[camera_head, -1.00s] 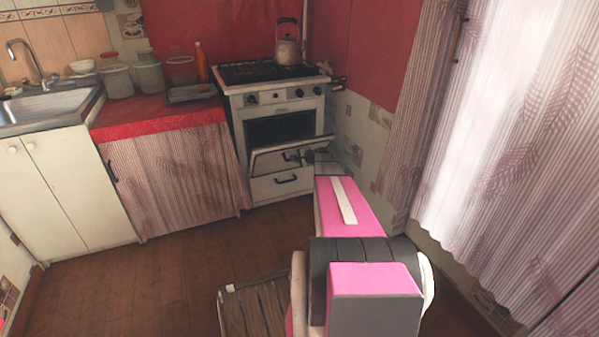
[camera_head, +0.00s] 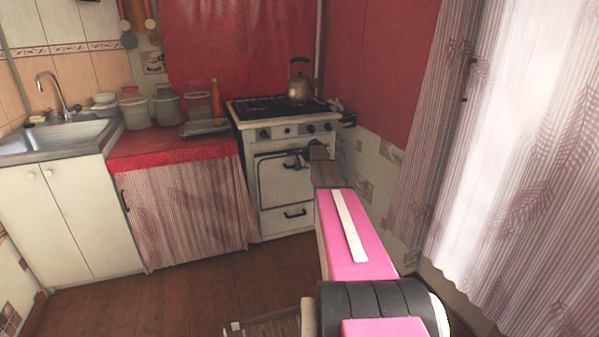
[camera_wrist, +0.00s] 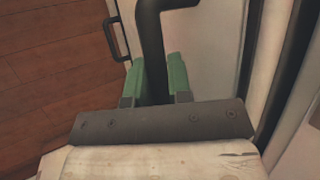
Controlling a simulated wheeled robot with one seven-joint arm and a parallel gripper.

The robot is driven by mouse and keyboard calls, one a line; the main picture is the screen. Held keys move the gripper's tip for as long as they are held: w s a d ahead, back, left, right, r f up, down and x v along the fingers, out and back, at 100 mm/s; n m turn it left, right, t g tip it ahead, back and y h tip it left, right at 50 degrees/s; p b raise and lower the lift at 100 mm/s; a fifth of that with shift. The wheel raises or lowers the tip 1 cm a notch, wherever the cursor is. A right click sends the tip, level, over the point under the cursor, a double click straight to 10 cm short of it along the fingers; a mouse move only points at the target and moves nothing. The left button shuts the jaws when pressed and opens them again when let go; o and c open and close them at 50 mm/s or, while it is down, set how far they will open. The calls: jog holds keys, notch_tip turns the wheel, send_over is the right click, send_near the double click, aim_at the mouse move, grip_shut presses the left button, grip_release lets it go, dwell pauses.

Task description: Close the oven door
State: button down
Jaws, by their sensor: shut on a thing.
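The white stove has an oven door (camera_head: 274,184) that stands upright at the oven front in the head view. The dark opening behind it no longer shows. I cannot tell whether a thin gap is left at its top edge. My gripper (camera_head: 302,160) is at the door's upper part. In the wrist view my gripper's green fingers (camera_wrist: 161,80) are shut around the black door handle (camera_wrist: 151,38). My arm hides the door's upper right corner in the head view.
A kettle (camera_head: 300,84) stands on the stove top (camera_head: 262,106). Below the door is a panel with a black handle (camera_head: 295,213). A red counter (camera_head: 165,149) with a curtain is left of the stove. The tiled wall (camera_head: 372,165) is close on the right.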

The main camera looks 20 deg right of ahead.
jog(key=shift+w+r, duration=0.1)
jog(key=shift+w, duration=0.3)
jog(key=c, duration=1.1)
grip_release()
jog(key=shift+o, duration=0.2)
jog(key=v, duration=1)
jog(key=shift+s+r, duration=0.25)
jog(key=shift+d, duration=0.1)
